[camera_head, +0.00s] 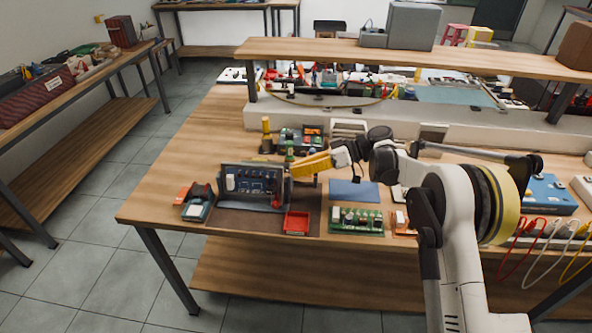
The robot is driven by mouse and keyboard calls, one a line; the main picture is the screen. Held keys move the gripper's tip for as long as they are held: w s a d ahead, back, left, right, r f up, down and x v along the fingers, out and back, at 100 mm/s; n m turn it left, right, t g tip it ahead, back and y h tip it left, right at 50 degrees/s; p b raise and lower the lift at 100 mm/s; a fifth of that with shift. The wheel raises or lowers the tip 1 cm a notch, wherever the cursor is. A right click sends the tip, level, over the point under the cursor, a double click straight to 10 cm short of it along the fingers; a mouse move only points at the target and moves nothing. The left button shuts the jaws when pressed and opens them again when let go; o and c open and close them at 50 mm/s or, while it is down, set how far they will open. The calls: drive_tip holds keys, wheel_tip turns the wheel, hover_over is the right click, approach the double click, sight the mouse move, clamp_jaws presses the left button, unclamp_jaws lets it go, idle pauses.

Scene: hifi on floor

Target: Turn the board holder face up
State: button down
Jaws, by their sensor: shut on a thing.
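The board holder (245,181) is a dark frame with a circuit board and pale parts on the face turned towards the camera. It stands steeply on edge on a brown mat (228,222) near the table's front left. My gripper (291,171), with yellow fingers, reaches in from the right and is shut on the holder's right end. The exact contact of the fingertips is too small to see. The holder's back side is hidden.
A blue-grey meter (198,205) stands close at the holder's left, and a small red tray (296,223) at its lower right. A green circuit board (357,220) and a blue pad (354,192) lie further right. Bare wood (160,195) lies left of the meter.

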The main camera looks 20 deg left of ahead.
drive_tip(key=shift+s+f, duration=0.1)
drive_tip(key=c, duration=1.4)
unclamp_jaws()
drive_tip(key=shift+a, duration=0.15)
drive_tip(key=v, duration=1.2)
